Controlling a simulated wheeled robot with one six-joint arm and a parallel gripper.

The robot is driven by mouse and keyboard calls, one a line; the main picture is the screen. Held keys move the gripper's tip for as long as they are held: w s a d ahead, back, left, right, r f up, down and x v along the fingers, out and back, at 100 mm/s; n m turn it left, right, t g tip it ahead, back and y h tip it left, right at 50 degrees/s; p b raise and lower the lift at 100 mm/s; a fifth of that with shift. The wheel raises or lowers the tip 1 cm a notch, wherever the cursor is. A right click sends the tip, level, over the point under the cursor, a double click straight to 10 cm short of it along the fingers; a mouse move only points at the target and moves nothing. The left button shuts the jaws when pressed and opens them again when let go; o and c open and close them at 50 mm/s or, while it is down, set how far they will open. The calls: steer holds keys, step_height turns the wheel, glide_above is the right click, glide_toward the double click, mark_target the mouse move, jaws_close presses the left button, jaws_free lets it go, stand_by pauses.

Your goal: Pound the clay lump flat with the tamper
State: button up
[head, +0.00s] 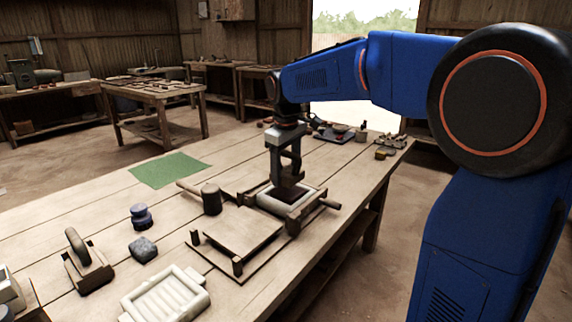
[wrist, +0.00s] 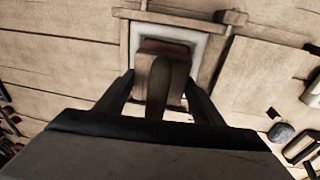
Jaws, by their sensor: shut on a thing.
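My gripper (head: 285,168) is shut on the upright handle of the tamper (wrist: 160,85), a wooden block with a reddish-brown base. It also shows in the head view (head: 287,192). The tamper is over the opening of a pale square mould (head: 268,205) in a wooden frame. The mould's pale rim shows around the tamper in the wrist view (wrist: 133,42). The clay lump is not clearly visible; the tamper and gripper cover most of the mould's inside. I cannot tell whether the tamper touches what lies under it.
Left of the mould lie a mallet (head: 211,200), a low wooden stand (head: 236,240), a dark jar (head: 141,217), a grey lump (head: 143,249), a handled block (head: 86,268) and a pale ribbed tray (head: 167,296). A green cloth (head: 168,170) lies behind. Small items sit at the far end.

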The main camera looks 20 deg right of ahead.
step_height(320, 180, down, 3)
steer(key=shift+f, duration=0.15)
steer(key=shift+r, duration=2.75)
steer(key=shift+y, duration=0.3)
steer(key=shift+f, duration=0.1)
step_height(320, 180, down, 6)
steer(key=shift+r, duration=3.15)
